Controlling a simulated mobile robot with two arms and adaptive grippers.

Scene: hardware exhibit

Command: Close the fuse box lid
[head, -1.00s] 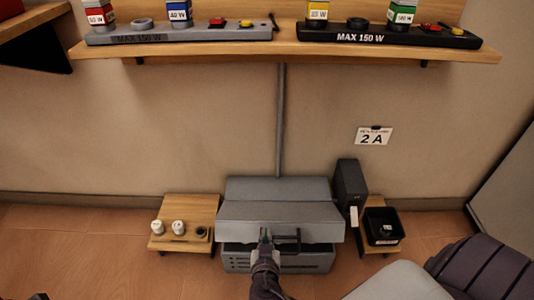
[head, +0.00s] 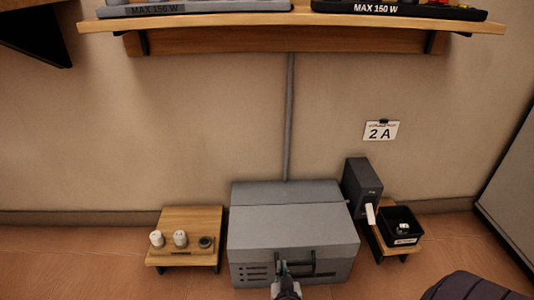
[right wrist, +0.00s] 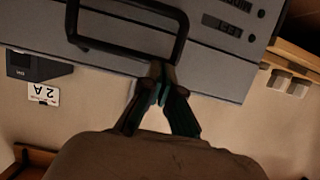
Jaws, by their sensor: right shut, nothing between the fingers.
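The grey fuse box (head: 250,260) stands on the floor against the wall. Its lid (head: 290,222) lies down over the top, its front edge meeting the slotted front face; I see no clear gap. A dark bar handle (head: 325,272) shows at the front. My right gripper (head: 282,266) is shut and empty at the box front, beside the handle's left part. In the right wrist view the shut fingertips (right wrist: 161,82) are close to the handle (right wrist: 125,52); whether they touch it is unclear. My left gripper is not in view.
A low wooden stand (head: 190,220) with white fuses (head: 180,239) is at left. At right are a dark upright unit (head: 364,188) and a black tray (head: 402,223). A wooden shelf (head: 290,22) hangs above.

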